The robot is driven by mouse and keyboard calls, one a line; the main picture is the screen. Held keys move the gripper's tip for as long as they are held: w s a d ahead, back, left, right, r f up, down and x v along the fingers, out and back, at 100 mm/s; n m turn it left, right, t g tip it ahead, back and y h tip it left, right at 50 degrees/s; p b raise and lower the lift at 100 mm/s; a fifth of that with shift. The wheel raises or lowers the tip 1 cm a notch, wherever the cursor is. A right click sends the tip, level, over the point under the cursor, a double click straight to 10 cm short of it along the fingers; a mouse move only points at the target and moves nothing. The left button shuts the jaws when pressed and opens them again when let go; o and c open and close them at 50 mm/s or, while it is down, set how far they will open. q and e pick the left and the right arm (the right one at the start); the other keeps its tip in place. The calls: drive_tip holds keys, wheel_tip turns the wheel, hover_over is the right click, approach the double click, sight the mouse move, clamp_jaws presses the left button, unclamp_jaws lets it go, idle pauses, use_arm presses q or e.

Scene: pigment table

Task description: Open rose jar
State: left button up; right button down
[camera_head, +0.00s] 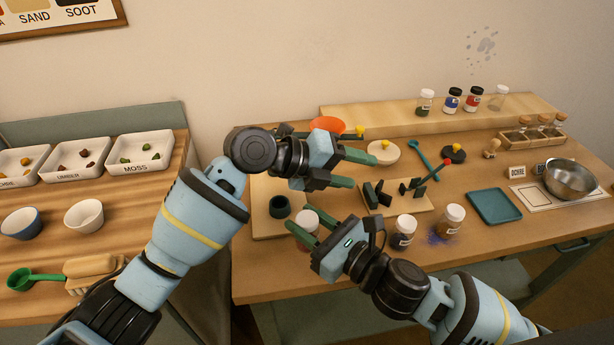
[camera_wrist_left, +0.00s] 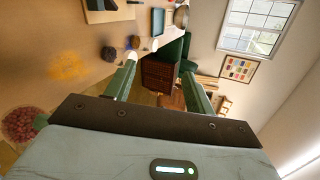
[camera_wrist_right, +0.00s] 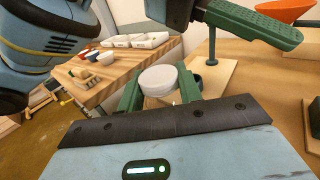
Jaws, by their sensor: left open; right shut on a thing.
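A small jar with a white lid (camera_head: 307,220) is between the fingers of my right gripper (camera_head: 306,230), which is shut on it. In the right wrist view the round white lid (camera_wrist_right: 165,81) is on top, between the green fingers. The jar's label cannot be read, and its body is mostly hidden. My left gripper (camera_head: 365,172) is open and empty, above the table, up and to the right of the held jar. In the left wrist view its two fingers (camera_wrist_left: 162,72) are spread apart.
A board with a dark green round holder (camera_head: 279,207) lies left of the jar. A green-fitted rack (camera_head: 398,196), a dark jar (camera_head: 403,232) and a brown jar (camera_head: 450,219) beside spilled powder stand to the right. An orange bowl (camera_head: 327,124) is behind my left gripper.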

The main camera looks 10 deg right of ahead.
use_arm(q)
drive_tip(key=s+d+r+m+y, duration=0.3)
drive_tip(key=d+r+m+y, duration=0.15)
drive_tip(key=m, duration=0.25)
drive_tip(key=g+y, duration=0.1)
drive_tip(key=y, duration=0.8)
hover_over(307, 218)
drive_tip(key=shift+f+h, duration=0.25)
drive_tip(key=shift+f, duration=4.1)
drive_tip(key=shift+c, duration=0.4)
drive_tip(key=c, duration=0.9)
drive_tip(key=o, duration=1.1)
drive_tip(key=shift+r, duration=0.15)
